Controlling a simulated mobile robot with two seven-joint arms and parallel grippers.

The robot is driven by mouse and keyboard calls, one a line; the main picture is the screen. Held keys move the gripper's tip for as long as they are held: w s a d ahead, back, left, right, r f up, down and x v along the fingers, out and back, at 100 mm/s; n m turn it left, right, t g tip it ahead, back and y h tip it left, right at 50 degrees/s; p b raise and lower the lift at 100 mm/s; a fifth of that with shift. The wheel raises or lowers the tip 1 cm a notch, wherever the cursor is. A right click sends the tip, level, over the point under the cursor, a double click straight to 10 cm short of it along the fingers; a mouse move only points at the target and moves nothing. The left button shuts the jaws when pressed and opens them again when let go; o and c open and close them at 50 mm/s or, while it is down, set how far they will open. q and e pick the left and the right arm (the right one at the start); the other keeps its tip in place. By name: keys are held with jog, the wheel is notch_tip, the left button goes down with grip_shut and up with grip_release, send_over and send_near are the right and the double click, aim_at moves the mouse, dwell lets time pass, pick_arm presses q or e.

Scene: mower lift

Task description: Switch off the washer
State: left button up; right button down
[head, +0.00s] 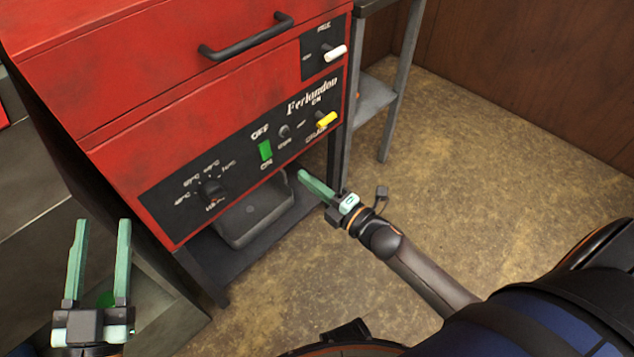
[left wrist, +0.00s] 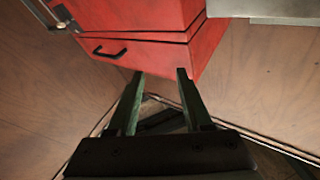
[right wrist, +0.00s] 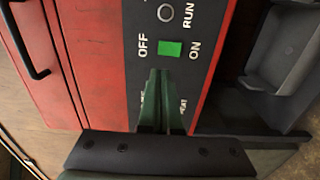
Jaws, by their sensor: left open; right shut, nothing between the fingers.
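The red washer (head: 180,85) stands at upper left in the head view, with a black control panel. Its green switch (head: 265,150) sits between the words OFF, above, and ON, below. In the right wrist view the green switch (right wrist: 170,49) is just beyond my fingertips, between OFF and ON. I cannot tell which way it is tipped. My right gripper (head: 303,175) is shut and empty, to the lower right of the switch; its fingers (right wrist: 160,72) point at the panel and look apart from the switch. My left gripper (head: 100,222) is open and empty at lower left.
A dial (head: 212,190), a yellow lever (head: 326,120) and a white lever (head: 335,52) stick out of the washer front. A dark handle (head: 246,38) is above. A grey tray (head: 255,212) sits underneath. The floor (head: 480,160) at right is clear.

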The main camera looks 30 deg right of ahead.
pick_arm(q)
jog(key=shift+w+f+n+g+y, duration=0.2)
jog(key=shift+f+n+g+y, duration=0.25)
jog(key=shift+f, duration=0.6)
pick_arm(e)
jog(key=shift+v, duration=1.1)
jog(key=shift+r, duration=0.15)
jog(key=s+a+r+m+t+p, duration=0.1)
jog(key=s+a+r+m, duration=0.25)
jog(key=r+m, duration=0.5)
jog(key=s+a+r+m+t, duration=0.1)
jog(key=s+a+r+m, duration=0.3)
jog(key=r+m, duration=0.45)
pick_arm(q)
jog(key=s+a+f+n+g+y+p, duration=0.2)
jog(key=s+f+g+p, duration=0.6)
jog(key=p, duration=1.4)
jog(key=shift+s+a+n+g+y+p, duration=0.3)
jog(key=shift+s+a+n+g+y, duration=0.15)
jog(key=shift+n+g+y, duration=0.6)
pick_arm(e)
jog(key=s+d+f+m+g+h, duration=0.3)
jog(key=s+d+f+g+h, duration=0.1)
jog(key=s+f+g, duration=0.4)
jog(key=shift+s+g, duration=0.85)
jog(key=shift+g, duration=0.15)
jog(key=c, duration=1.6)
grip_release()
jog(key=shift+r, duration=0.1)
